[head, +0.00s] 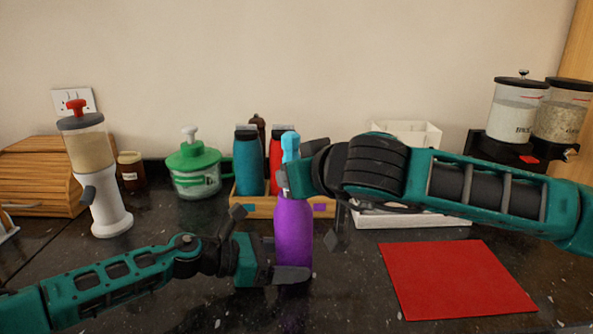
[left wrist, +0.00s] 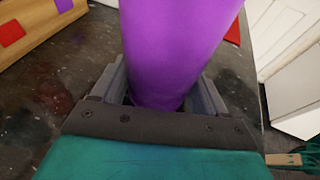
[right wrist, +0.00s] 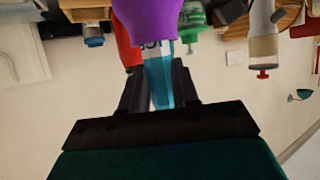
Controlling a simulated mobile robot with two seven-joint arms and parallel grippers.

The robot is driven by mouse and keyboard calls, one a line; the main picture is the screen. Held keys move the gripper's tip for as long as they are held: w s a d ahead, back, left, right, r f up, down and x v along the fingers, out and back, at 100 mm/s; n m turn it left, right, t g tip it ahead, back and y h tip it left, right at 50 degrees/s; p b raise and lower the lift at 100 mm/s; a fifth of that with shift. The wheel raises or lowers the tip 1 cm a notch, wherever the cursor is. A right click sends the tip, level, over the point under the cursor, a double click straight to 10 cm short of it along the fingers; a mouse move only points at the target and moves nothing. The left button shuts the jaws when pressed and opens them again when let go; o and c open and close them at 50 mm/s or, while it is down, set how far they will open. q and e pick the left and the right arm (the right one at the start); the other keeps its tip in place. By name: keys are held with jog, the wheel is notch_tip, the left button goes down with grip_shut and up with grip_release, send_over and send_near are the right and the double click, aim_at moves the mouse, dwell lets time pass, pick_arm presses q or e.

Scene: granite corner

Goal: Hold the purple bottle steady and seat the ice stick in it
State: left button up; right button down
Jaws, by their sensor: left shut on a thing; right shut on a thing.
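The purple bottle (head: 293,235) stands upright on the dark counter, front centre. My left gripper (head: 300,262) is shut around its lower part; the left wrist view shows the bottle (left wrist: 175,45) between both fingers. My right gripper (head: 297,170) is shut on the light-blue ice stick (head: 290,146), upright above the bottle. In the right wrist view, which is upside down, the stick (right wrist: 158,82) lies between the fingers and its end meets the bottle's mouth (right wrist: 150,38). My right gripper hides the mouth in the head view; I cannot tell how far the stick is in.
Behind the bottle, a wooden tray (head: 262,208) holds a teal bottle (head: 248,165) and a red one (head: 274,178). A red mat (head: 455,280) lies at right. A dispenser (head: 105,185) and green-lidded chopper (head: 197,175) stand left. Counter in front is mostly clear.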

jog(key=shift+f, duration=0.8)
pick_arm(q)
jog(key=shift+r, duration=0.1)
pick_arm(e)
jog(key=c, duration=0.8)
grip_release()
jog(key=shift+s+d+f, duration=0.1)
jog(key=shift+f, duration=0.2)
jog(key=v, duration=1.2)
jog(key=shift+r, duration=0.4)
pick_arm(q)
jog(key=o, duration=0.8)
